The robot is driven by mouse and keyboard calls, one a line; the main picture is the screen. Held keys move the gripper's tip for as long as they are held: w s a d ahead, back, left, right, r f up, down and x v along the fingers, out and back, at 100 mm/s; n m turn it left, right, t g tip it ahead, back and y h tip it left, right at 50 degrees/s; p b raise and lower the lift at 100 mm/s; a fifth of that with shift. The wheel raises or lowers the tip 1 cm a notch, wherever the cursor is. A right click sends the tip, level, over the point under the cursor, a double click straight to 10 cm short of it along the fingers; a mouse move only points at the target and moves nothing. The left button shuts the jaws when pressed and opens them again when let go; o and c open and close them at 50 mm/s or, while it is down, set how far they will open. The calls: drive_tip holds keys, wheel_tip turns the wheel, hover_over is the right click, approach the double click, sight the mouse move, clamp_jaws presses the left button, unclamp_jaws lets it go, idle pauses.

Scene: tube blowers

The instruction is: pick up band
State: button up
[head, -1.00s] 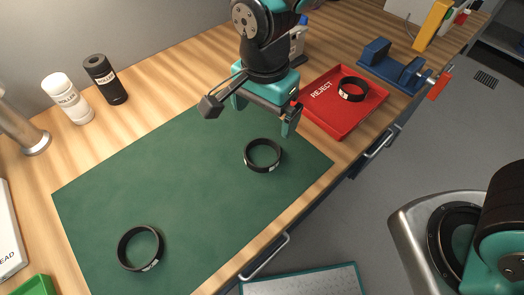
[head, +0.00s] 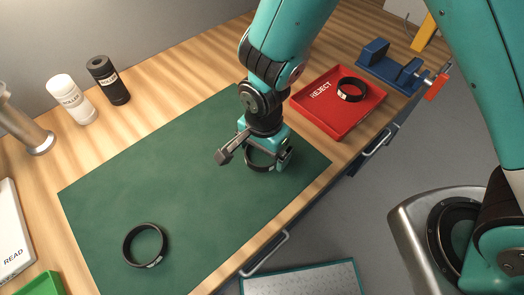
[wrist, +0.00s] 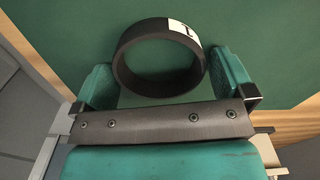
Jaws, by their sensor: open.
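A black band (head: 258,160) with a white label lies on the green mat (head: 200,185), partly hidden behind my gripper (head: 262,160) in the head view. In the wrist view the band (wrist: 124,62) sits ahead of my open gripper (wrist: 165,85), its near part between the two teal fingers. Its label faces up and to the right. Whether a finger touches the band I cannot tell. A second black band (head: 127,250) lies on the mat at the lower left. A third band (head: 341,93) lies in the red REJECT tray (head: 318,115).
A white roller bottle (head: 73,101) and a black one (head: 108,81) stand at the back left. A blue vise (head: 388,66) stands beyond the red tray. A green tray (head: 42,286) is at the lower left corner. The mat's middle is clear.

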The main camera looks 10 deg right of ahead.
drive_tip(key=c, duration=0.7)
drive_tip(key=shift+r, duration=0.1)
